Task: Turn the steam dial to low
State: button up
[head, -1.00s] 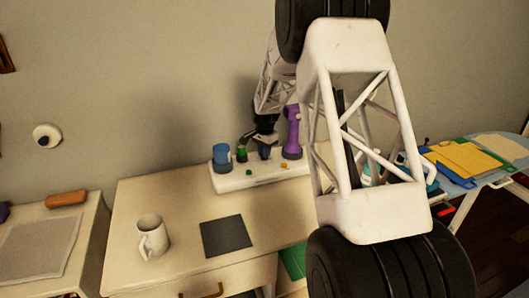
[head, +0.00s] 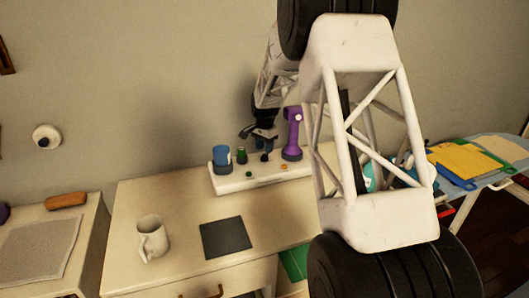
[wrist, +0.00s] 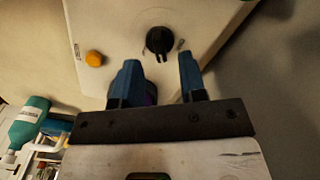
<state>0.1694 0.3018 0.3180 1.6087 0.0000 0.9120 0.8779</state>
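The black dial (wrist: 158,40) sits on a white panel in the wrist view. A pointer-like tab on it faces my gripper, and a small dark mark lies beside it; I cannot read any label. My gripper (wrist: 159,64) is open, with two blue fingertips apart and nothing between them. It is clear of the dial. In the head view my gripper (head: 257,137) is above the white panel (head: 232,184), and the dial (head: 265,157) is small and dark below it.
On the panel stand a blue cylinder (head: 221,155), a green knob (head: 241,155), an orange button (head: 284,167) and a tall purple handle (head: 293,133), close to my gripper. A mug (head: 152,238) and dark mat (head: 226,238) lie in front. A teal bottle (wrist: 30,122) shows at lower left.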

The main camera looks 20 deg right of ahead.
aim_at(264, 155)
jog(key=shift+r, duration=2.4)
jog(key=shift+s+a+r, duration=0.15)
jog(key=shift+s+r, duration=0.15)
jog(key=shift+r, duration=0.05)
jog(key=s+a+r+n, duration=0.25)
jog(key=s+r, duration=0.25)
jog(key=s, duration=0.3)
jog(key=s+a+r+n+t, duration=0.1)
jog(key=s+a+r, duration=0.25)
jog(key=s, duration=0.55)
jog(key=s+a+r+n, duration=0.25)
jog(key=s+r, duration=0.25)
jog(key=s, duration=0.3)
jog(key=s+a+f+n, duration=0.1)
jog(key=s+a+n, duration=0.1)
jog(key=s, duration=1.3)
jog(key=s+a+f+n+t, duration=0.1)
jog(key=s+a+n, duration=0.2)
jog(key=s, duration=1.1)
jog(key=shift+s+a+f+n+t, duration=0.2)
jog(key=shift+s+n+t, duration=0.1)
jog(key=shift+s+n, duration=0.1)
